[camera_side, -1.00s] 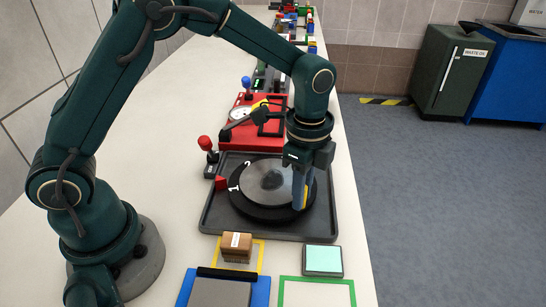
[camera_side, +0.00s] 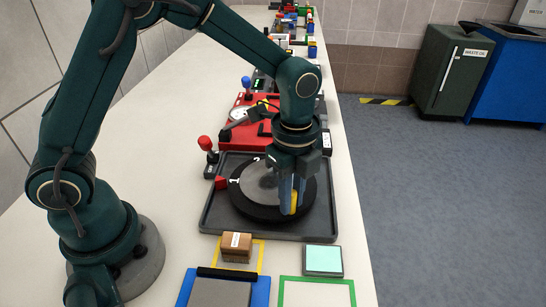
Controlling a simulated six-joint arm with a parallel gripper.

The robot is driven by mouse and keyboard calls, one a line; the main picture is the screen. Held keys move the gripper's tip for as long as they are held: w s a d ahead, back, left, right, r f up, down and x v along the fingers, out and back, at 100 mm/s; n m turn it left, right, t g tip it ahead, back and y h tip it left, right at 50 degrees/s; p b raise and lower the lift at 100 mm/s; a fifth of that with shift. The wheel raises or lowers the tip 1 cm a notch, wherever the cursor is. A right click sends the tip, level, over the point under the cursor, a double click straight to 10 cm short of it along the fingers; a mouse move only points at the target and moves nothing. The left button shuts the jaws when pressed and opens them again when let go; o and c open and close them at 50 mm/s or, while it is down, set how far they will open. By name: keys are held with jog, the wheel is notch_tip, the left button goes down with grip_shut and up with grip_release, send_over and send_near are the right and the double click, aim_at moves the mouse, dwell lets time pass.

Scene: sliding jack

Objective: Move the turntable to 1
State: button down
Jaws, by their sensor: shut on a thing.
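The turntable (camera_side: 246,205) is a round black disc with a grey top, set in a dark tray (camera_side: 219,222). White numbers show on its rim. The 1 (camera_side: 235,181) is at the left, right beside a small red marker (camera_side: 221,183) on the tray, and the 2 is further round at the far side. My gripper (camera_side: 291,203) points down over the front right part of the disc. It is shut on a yellow handle (camera_side: 294,203) of the turntable, and its fingers hide part of the handle.
A red-knobbed lever (camera_side: 206,144) stands at the tray's far left corner. A red panel (camera_side: 242,136) with a gauge lies behind the tray. A brown box (camera_side: 236,246) and a pale green pad (camera_side: 323,259) are in front.

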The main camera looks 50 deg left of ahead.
jog(key=shift+r, duration=0.1)
jog(key=c, duration=1.1)
grip_release()
jog(key=shift+o, duration=0.2)
jog(key=shift+r, duration=2.55)
notch_tip(320, 180, up, 8)
